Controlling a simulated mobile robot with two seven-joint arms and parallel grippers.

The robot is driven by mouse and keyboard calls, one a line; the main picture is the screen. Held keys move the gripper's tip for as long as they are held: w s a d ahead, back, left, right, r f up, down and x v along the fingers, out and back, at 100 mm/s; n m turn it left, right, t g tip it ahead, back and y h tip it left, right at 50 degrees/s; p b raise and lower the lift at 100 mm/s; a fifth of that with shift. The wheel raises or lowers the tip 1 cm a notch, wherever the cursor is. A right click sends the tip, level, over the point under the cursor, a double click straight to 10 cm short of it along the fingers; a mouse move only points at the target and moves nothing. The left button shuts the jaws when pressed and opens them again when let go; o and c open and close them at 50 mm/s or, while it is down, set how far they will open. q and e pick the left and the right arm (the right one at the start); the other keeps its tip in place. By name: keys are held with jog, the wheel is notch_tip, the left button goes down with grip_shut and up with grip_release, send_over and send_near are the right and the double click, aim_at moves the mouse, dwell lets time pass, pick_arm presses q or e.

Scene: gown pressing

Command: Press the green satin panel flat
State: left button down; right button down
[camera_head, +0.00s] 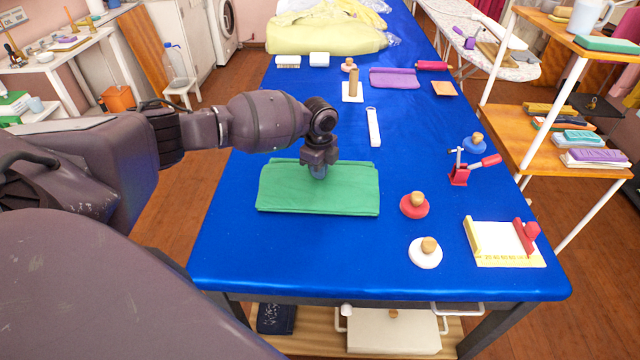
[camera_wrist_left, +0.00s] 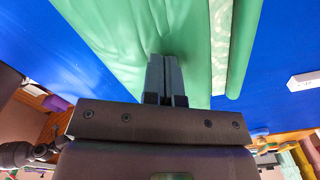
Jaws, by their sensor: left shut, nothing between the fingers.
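The green satin panel (camera_head: 330,197) lies on the blue table, left of its middle, as a folded rectangle. In the left wrist view the panel (camera_wrist_left: 120,35) shows soft wrinkles, and a pale patterned strip runs near one edge. My left gripper (camera_head: 318,172) points down over the far part of the panel, its fingers together with nothing between them. In the left wrist view the fingertips (camera_wrist_left: 165,62) are at or just above the cloth; I cannot tell whether they touch. My right gripper is not in view.
The blue table (camera_head: 300,260) is clear in front of the panel. Right of it stand a red knobbed disc (camera_head: 414,207), a white knobbed disc (camera_head: 425,254), a red clamp (camera_head: 460,174) and a white board (camera_head: 505,245). A white strip (camera_head: 373,128) lies behind.

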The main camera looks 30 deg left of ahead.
pick_arm(q)
jog(key=shift+f, duration=0.6)
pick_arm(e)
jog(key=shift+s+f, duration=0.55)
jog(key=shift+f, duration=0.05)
pick_arm(q)
jog(key=shift+f, duration=0.15)
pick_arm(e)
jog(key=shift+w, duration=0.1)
pick_arm(q)
jog(key=shift+f+b, duration=0.45)
jog(key=shift+f, duration=0.05)
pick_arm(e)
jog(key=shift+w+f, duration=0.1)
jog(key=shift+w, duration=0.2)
pick_arm(q)
jog(key=shift+r, duration=0.15)
